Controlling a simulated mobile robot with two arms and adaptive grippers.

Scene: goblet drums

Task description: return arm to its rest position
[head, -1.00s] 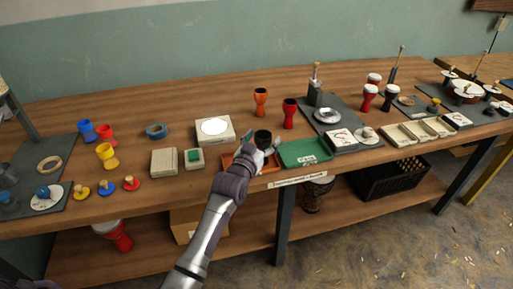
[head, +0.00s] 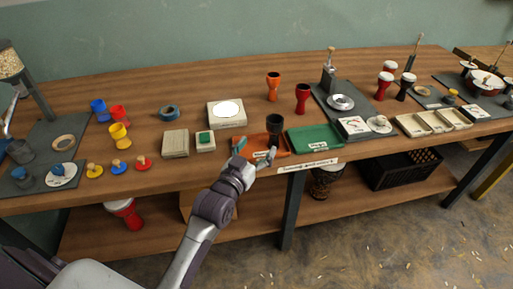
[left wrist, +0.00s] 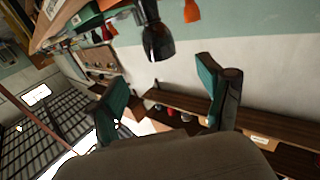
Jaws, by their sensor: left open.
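My left gripper (head: 255,151) is open at the front edge of the workbench, with its two fingers spread and nothing between them. In the left wrist view the open fingers (left wrist: 163,95) show clear space between them. A black goblet drum shell (head: 274,124) stands upright on the orange tray (head: 249,147), just beyond the fingertips and apart from them. It also shows in the left wrist view (left wrist: 157,40), above the fingers. My right gripper is not in view.
A green tray (head: 310,139) lies right of the orange one. Orange (head: 273,86) and red (head: 302,98) goblets stand behind. A white-topped box (head: 227,112) and small green-topped block (head: 205,141) are to the left. A lower shelf holds a black crate (head: 400,168).

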